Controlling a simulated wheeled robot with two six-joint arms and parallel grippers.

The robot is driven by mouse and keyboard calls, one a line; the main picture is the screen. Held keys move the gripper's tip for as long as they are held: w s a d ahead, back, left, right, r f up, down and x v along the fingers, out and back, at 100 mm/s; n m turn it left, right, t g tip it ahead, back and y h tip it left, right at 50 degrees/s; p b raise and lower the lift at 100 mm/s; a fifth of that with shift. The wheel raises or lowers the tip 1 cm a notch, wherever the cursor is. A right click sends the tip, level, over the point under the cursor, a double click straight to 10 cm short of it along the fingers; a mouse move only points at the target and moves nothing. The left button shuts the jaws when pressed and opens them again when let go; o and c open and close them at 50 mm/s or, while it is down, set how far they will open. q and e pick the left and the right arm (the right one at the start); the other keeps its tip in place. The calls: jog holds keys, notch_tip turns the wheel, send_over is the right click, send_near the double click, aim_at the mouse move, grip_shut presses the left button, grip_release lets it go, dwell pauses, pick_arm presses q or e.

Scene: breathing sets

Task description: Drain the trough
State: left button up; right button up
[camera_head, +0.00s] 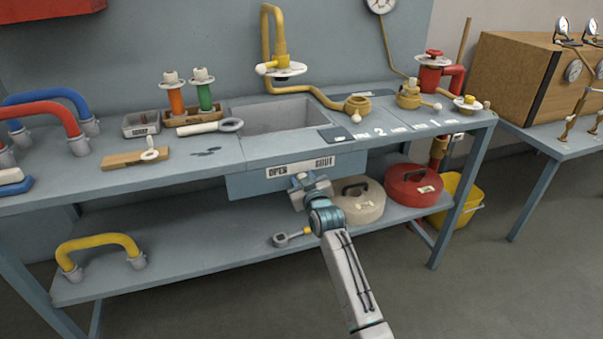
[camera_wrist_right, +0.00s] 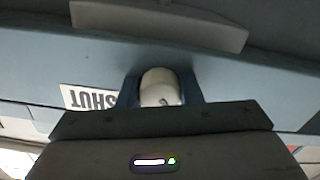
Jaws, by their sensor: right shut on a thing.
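The trough (camera_head: 290,114) is a grey rectangular basin set into the workbench. Whether water stands in it I cannot tell. A blue-grey front panel (camera_head: 250,186) below it carries a white label (camera_head: 300,167) with OPEN at the left and SHUT at the right. My right gripper (camera_head: 309,184) is at this panel, just below the label. In the right wrist view it is shut on a cream rounded knob (camera_wrist_right: 160,86), with a blue finger at each side. The SHUT lettering (camera_wrist_right: 90,98) shows upside down beside it. The rest of the knob's lever is hidden. My left gripper is out of view.
A yellow tap (camera_head: 275,40) and pipework stand behind the trough. A beige lidded pot (camera_head: 358,208) and a red one (camera_head: 405,190) sit on the lower shelf, right of my arm. A yellow hose (camera_head: 97,243) lies on that shelf at the left.

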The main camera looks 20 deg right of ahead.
jog(key=n, duration=0.3)
jog(key=shift+n+p, duration=0.4)
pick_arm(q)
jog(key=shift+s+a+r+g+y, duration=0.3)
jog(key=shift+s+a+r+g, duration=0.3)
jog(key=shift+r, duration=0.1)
pick_arm(e)
jog(key=shift+n, duration=2.3)
jog(key=o, duration=1)
jog(key=shift+a+f, duration=0.1)
jog(key=shift+s, duration=0.1)
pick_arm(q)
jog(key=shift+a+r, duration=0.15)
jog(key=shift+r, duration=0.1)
pick_arm(e)
jog(key=s, duration=1)
jog(key=shift+s+d, duration=0.2)
jog(key=shift+s, duration=0.1)
